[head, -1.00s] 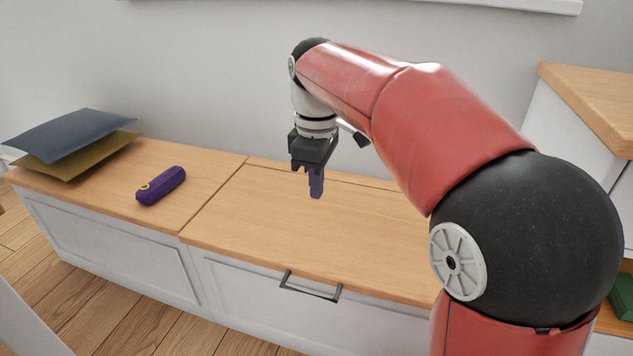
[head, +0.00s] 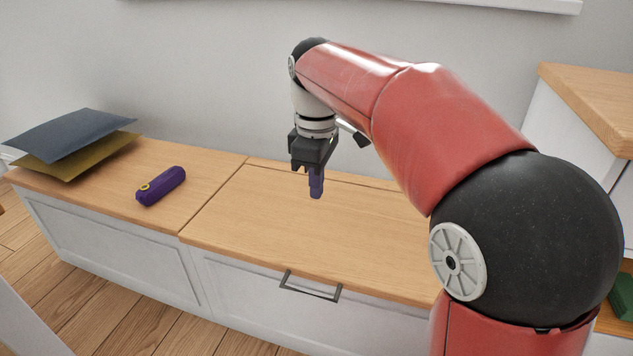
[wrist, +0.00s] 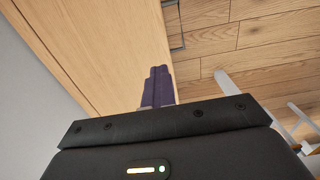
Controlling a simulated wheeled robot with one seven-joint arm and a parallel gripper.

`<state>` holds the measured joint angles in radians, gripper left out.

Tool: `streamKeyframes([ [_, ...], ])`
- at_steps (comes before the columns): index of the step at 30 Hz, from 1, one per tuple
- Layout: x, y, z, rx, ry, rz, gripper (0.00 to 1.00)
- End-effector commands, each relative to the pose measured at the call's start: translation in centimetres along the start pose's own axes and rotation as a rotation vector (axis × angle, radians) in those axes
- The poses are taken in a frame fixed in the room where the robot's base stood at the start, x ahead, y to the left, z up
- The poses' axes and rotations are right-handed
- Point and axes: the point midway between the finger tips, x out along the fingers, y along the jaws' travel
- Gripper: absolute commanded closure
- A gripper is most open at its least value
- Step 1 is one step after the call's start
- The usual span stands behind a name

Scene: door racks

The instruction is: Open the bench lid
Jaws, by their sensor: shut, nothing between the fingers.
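The bench lid (head: 290,225) is a light wood panel on a white bench, lying flat and closed, with a seam on its left side. A dark bar handle (head: 311,287) sits on the white front below the lid's front edge; part of it also shows in the wrist view (wrist: 173,22). My gripper (head: 316,194) points down over the lid, apart from the handle, with its purple fingers together and nothing between them. In the wrist view the fingers (wrist: 158,85) show against the lid (wrist: 100,50) and its front edge. My arm hides the lid's right part.
A purple case (head: 161,187) with a yellow ring lies on the fixed bench top left of the lid. Blue (head: 70,135) and olive (head: 75,158) cushions lie at the far left. A wood-topped cabinet (head: 600,100) stands at the right. The wall (head: 220,70) is behind the bench.

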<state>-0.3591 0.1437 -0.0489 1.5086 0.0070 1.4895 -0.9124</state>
Motion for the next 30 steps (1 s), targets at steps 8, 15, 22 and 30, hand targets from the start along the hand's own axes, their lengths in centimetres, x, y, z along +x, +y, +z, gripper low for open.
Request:
streamKeyframes([
  [8, 0.0, 0.0, 0.0, 0.0, 0.0, 0.0, 0.8],
  [15, 0.0, 0.0, 0.0, 0.0, 0.0, 0.0, 0.68],
  [22, -0.9, 0.0, 0.0, 0.0, 0.001, 0.002, 0.68],
  [30, -5.6, 0.1, 0.0, 0.001, 0.001, 0.002, 0.68],
])
